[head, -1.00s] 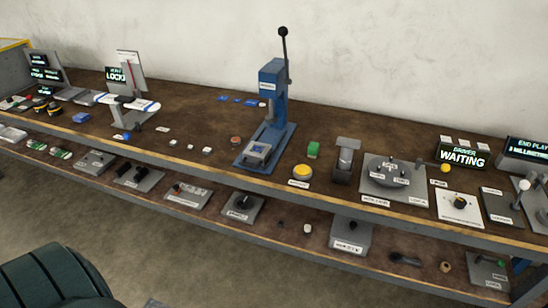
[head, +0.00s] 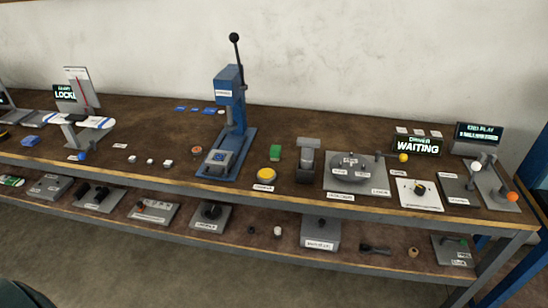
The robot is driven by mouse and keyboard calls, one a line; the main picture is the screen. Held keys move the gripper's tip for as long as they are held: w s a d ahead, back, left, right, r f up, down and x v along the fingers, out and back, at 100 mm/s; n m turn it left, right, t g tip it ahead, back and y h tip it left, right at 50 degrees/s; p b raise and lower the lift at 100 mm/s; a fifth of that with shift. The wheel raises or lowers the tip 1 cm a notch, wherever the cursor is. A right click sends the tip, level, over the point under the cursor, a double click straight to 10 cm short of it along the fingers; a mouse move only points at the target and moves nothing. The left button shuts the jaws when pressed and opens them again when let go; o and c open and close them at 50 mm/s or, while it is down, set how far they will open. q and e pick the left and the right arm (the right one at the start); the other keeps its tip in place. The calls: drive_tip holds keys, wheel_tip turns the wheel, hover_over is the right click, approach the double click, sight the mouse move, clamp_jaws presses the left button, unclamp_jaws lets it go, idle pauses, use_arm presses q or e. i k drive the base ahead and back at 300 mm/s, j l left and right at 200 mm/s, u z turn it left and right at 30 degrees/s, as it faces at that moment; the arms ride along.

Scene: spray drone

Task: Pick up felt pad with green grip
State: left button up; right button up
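A small green block (head: 275,153) stands on the brown workbench top (head: 320,134), just right of the blue lever press (head: 229,110) and behind the round yellow button (head: 266,176). It may be the green grip of the felt pad; no felt is clear at this size. Another small green part (head: 462,242) shows on a grey plate at the right end of the lower shelf. Neither of my grippers is in view.
A grey post fixture (head: 307,158) stands close to the right of the green block. Further right are a round grey turntable (head: 350,166) and a sign reading WAITING (head: 417,148). The lower shelf (head: 285,258) holds several grey fixtures. A dark green rounded thing (head: 18,295) is at bottom left.

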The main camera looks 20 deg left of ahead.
sight(275, 152)
drive_tip(key=i+l+u, duration=0.2)
drive_tip(key=i+l, duration=0.15)
drive_tip(key=i+l+u, duration=0.4)
drive_tip(key=i+l, duration=0.15)
drive_tip(key=l, duration=0.3)
